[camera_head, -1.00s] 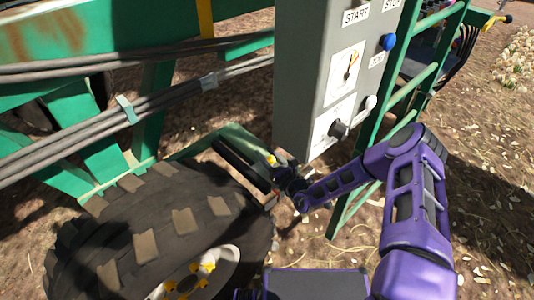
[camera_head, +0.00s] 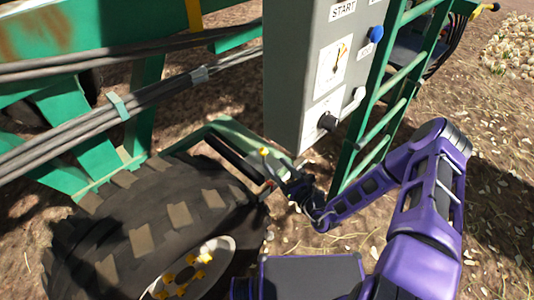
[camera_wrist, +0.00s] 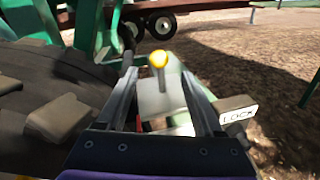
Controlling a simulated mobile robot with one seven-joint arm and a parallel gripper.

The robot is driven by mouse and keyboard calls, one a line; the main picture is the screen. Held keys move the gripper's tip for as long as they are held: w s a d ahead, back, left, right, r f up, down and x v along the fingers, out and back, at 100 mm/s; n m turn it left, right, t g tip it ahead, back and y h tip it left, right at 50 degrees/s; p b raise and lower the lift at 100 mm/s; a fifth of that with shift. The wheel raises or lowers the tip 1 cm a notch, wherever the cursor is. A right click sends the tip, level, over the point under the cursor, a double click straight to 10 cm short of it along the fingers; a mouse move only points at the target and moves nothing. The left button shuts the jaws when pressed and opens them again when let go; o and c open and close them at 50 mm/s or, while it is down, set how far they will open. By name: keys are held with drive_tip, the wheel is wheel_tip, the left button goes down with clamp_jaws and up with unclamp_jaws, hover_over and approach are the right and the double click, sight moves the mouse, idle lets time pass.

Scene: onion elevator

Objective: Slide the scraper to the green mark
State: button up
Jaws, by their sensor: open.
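A yellow round knob (camera_wrist: 159,60) on a pale post stands on a grey-white plate (camera_wrist: 152,103) in the wrist view; I take this to be the scraper's handle, but cannot be sure. The knob also shows beside the tyre in the head view (camera_head: 264,153). My gripper (camera_wrist: 158,85) is open, with one finger on each side of the knob's post in the picture. I cannot tell whether either finger touches it. In the head view my gripper (camera_head: 281,174) is just below and right of the knob. I cannot make out a green mark apart from the green frame.
A large tyre (camera_head: 150,225) is close on the left. A grey control box (camera_head: 295,90) hangs above and right of my gripper, with a green ladder-like frame (camera_head: 375,125) beside it. A LOCK label (camera_wrist: 238,115) is right of the fingers. Open ground lies to the right.

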drive_tip(key=v, duration=0.6)
idle(0.4)
